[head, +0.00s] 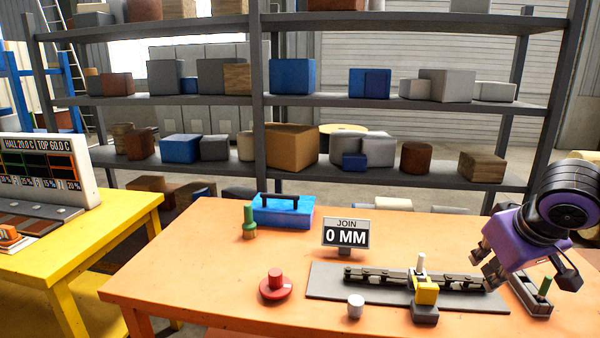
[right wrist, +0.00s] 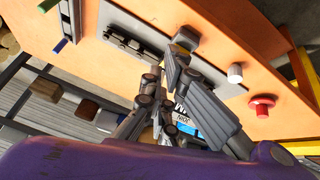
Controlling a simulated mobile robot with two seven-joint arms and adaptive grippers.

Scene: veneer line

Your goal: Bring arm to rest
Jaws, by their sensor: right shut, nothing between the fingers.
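My right gripper (head: 487,266), on a purple and black arm, hangs over the right part of the orange table (head: 200,262), near the right end of the grey plate (head: 326,283). In the right wrist view, my right gripper (right wrist: 164,92) is shut with nothing between its fingers. The plate carries a dark jointed strip (head: 380,275) and a yellow block with a white pin (head: 425,292). It also shows in the right wrist view (right wrist: 215,82), apart from the fingers. My left gripper is not in view.
On the table are a sign reading "JOIN 0 MM" (head: 346,236), a blue toolbox (head: 283,212), a green bottle-like object (head: 249,224), a red knob (head: 275,286), a white cup (head: 355,306) and a dark tray with a green item (head: 537,298). A yellow table (head: 130,214) stands left; loaded shelves (head: 270,180) stand behind.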

